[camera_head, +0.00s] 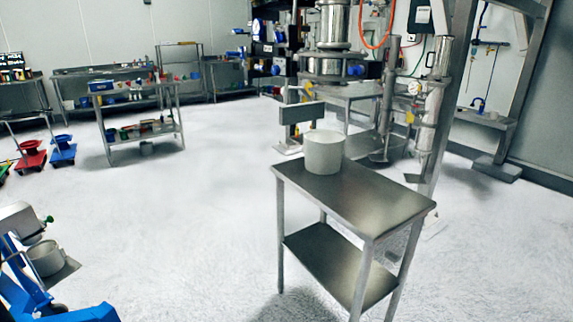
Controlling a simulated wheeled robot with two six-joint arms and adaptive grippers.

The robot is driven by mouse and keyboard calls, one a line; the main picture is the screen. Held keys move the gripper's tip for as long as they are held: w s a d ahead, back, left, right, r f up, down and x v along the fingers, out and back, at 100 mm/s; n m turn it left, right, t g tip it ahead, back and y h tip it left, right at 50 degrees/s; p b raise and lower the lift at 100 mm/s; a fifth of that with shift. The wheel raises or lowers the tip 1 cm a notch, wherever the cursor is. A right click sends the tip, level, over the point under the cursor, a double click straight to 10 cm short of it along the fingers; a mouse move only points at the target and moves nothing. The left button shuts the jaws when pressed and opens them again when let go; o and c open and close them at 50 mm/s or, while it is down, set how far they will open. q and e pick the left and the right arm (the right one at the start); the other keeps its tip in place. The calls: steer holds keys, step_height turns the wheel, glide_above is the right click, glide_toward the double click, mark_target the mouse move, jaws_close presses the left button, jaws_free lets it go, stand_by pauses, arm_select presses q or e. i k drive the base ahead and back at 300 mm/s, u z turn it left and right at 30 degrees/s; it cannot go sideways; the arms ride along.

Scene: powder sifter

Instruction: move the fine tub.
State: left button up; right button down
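A white round tub (323,154) stands upright on the far-left end of a small steel table (372,203) in front of me. A second whitish tub (46,260) stands low at the lower left, beside a blue frame. No readable label shows which of them is the fine tub. Neither of my grippers shows in the head view.
The steel sifter machine (328,70) stands just behind the table. A blue wheeled frame (30,290) is at the lower left. A steel bench (140,105) and red and blue dollies (32,162) are farther back at left. The pale floor between is clear.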

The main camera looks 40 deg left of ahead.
mark_target(322, 149)
steer(key=u, duration=2.2)
steer(key=i, duration=0.7)
steer(key=z, duration=0.15)
